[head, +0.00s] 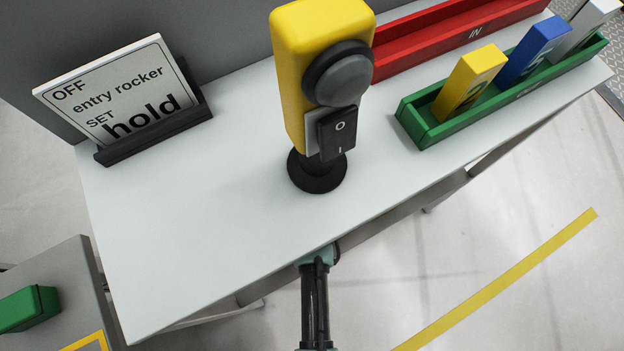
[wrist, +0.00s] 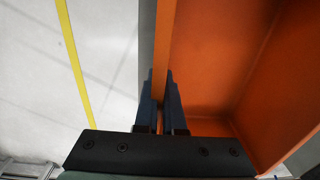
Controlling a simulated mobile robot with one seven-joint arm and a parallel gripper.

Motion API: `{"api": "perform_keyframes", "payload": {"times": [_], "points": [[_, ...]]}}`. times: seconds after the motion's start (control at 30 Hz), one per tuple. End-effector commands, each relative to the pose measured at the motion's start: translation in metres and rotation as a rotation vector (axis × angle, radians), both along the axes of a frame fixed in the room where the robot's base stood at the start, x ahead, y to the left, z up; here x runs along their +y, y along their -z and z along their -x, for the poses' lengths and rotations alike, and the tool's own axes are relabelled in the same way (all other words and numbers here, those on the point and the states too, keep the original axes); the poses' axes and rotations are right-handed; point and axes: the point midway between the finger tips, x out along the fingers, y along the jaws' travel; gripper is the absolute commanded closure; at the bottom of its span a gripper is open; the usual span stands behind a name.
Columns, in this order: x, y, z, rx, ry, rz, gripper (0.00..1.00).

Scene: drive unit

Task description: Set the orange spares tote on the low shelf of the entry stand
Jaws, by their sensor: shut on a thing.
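The orange spares tote (wrist: 210,60) fills the right of the wrist view, where I look into its open inside. My gripper (wrist: 160,78) is shut on the tote's left wall, with one finger on each side of it. The entry stand (head: 170,235) shows in the head view as a white top. My arm reaches down at its front edge, and the gripper and tote are hidden below the top there. The low shelf is hidden in the head view. I cannot tell whether the tote rests on anything.
On the stand top are a yellow post with a rocker switch (head: 338,132), a sign (head: 125,95), a red tray (head: 440,40) and a green tray (head: 425,132) holding yellow, blue and grey blocks. A grey cabinet (head: 55,275) stands at lower left. A yellow floor line (head: 500,280) crosses clear floor.

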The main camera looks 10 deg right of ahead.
Motion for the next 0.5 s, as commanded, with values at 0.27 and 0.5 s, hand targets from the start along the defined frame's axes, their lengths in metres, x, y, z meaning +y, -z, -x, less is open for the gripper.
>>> {"api": "perform_keyframes", "payload": {"times": [0.27, 0.5], "points": [[0.001, 0.026, -0.008, -0.011, -0.001, 0.001, 1.0], [0.001, 0.025, -0.007, -0.011, 0.0, 0.001, 1.0]]}}
